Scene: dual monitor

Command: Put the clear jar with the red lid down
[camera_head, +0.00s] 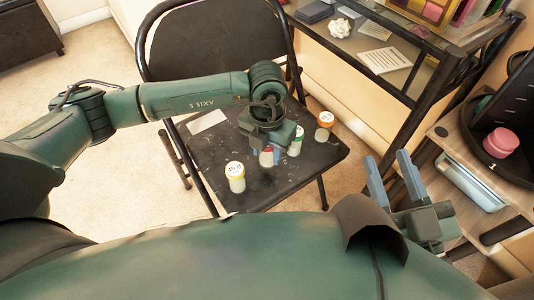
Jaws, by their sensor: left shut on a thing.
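The clear jar with the red lid (266,157) is between the fingers of my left gripper (267,154), low over the black seat of a folding chair (215,153). Only a small part of the jar shows, as the gripper covers the rest. My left gripper is shut on it. I cannot tell whether the jar touches the seat. My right gripper (393,178) is at the right, beside the chair, with its two fingers apart and nothing between them.
On the seat stand a yellow-lidded jar (235,177), a green-lidded jar (296,141) and an orange-lidded jar (324,125). A white card (206,121) lies at the back left. The front right of the seat is bare. A shelf desk (385,58) stands behind.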

